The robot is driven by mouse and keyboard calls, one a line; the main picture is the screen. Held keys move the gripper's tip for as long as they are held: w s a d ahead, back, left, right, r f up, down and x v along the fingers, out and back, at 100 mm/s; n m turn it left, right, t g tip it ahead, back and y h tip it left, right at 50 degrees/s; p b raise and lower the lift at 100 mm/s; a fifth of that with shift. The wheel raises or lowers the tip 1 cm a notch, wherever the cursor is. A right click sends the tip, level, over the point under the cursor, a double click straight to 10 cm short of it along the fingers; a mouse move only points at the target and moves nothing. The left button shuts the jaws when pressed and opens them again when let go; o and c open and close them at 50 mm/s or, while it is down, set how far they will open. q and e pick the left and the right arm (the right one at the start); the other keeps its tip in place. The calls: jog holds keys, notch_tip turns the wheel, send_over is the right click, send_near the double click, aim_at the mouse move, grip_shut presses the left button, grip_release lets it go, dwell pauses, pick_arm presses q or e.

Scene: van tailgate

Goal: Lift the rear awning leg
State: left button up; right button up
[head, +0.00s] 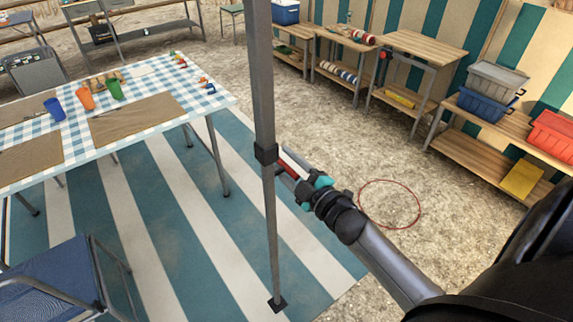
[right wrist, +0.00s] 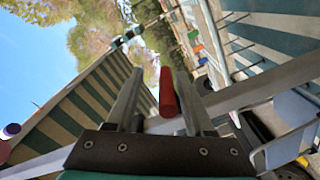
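The awning leg (head: 263,80) is a grey upright pole in the middle of the head view. It has a black collar (head: 266,153), a thinner lower tube and a dark foot (head: 277,304) on the striped mat. A red lever (head: 288,168) sticks out beside the collar. My right gripper (head: 287,163) is at the collar, on its right side. In the right wrist view the red lever (right wrist: 168,92) lies between the two spread fingers, nearer the right one. A gap shows on its left. The leg (right wrist: 255,92) crosses behind the fingers. My left gripper is not in view.
A table with a checked cloth (head: 150,115) stands left of the leg, with a blue chair (head: 45,285) in front. Wooden shelves (head: 430,45) with crates line the right side. A red hoop (head: 418,205) lies on open gravel.

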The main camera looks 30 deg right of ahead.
jog(key=shift+s+a, duration=0.1)
jog(key=shift+s+f, duration=0.1)
jog(key=shift+s, duration=0.15)
jog(key=s+d, duration=0.1)
jog(key=s, duration=1.3)
jog(key=shift+s+d, duration=0.15)
jog(key=shift+s, duration=0.1)
jog(key=s+a+f+m+g+h, duration=0.1)
jog(key=s+f+m+g, duration=0.15)
jog(key=f, duration=0.75)
jog(key=s+a+f+m+g, duration=0.1)
jog(key=s+f+m+g, duration=0.15)
jog(key=f, duration=0.65)
jog(key=s+a+f+m+g+h, duration=0.1)
jog(key=s+f+m+g, duration=0.15)
jog(key=f, duration=0.75)
jog(key=s+a+f+m+g, duration=0.1)
jog(key=s+a+f+g, duration=0.2)
jog(key=s+f, duration=0.5)
jog(key=s+a+f+m+g+b, duration=0.1)
jog(key=s+a+f+g, duration=0.3)
jog(key=s, duration=0.7)
notch_tip(320, 180, down, 4)
jog(key=shift+s+a+r+g+y, duration=0.15)
jog(key=shift+g+y, duration=0.25)
jog(key=shift+g, duration=0.85)
